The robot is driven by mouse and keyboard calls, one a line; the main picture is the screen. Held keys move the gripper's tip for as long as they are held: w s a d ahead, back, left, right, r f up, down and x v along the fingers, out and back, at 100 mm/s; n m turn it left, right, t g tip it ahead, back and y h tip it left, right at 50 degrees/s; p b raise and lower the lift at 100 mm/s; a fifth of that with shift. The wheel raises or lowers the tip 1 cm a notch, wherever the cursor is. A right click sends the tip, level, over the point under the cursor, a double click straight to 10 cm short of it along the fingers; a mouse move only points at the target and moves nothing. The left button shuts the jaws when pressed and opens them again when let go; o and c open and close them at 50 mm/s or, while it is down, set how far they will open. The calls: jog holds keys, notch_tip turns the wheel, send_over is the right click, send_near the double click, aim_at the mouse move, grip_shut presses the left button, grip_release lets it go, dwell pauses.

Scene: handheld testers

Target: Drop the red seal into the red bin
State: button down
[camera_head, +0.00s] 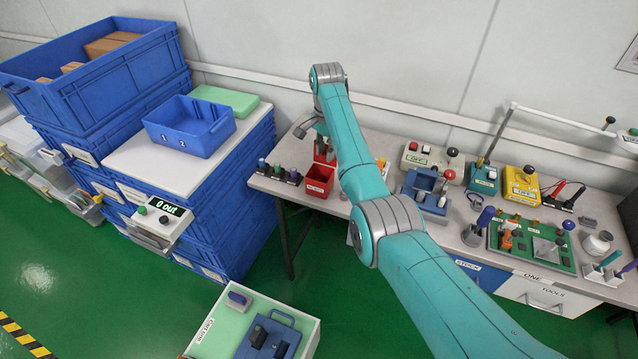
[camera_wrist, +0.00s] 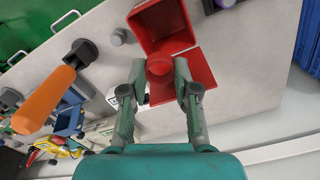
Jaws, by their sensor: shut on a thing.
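The red bin (camera_head: 319,182) stands at the left end of the workbench, with a raised red back panel. In the wrist view the red bin (camera_wrist: 158,42) has its open top at the upper middle. My gripper (camera_wrist: 160,82) is shut on the red seal (camera_wrist: 159,66), a round red piece between the fingertips. The seal overlaps the bin's edge and red panel in this view; its height above them is hard to tell. In the head view my arm hides most of the gripper and the seal.
Several dark holders with coloured tops (camera_head: 277,172) stand just left of the bin. A control box (camera_head: 430,160) and blue fixture (camera_head: 424,187) stand to the right. In the wrist view an orange-handled tool (camera_wrist: 44,100) lies to the left. Blue crates (camera_head: 215,205) stand left of the bench.

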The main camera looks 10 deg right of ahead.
jog(key=shift+f, duration=0.15)
jog(key=c, duration=0.8)
grip_release()
notch_tip(320, 180, up, 8)
jog(key=shift+f, duration=0.2)
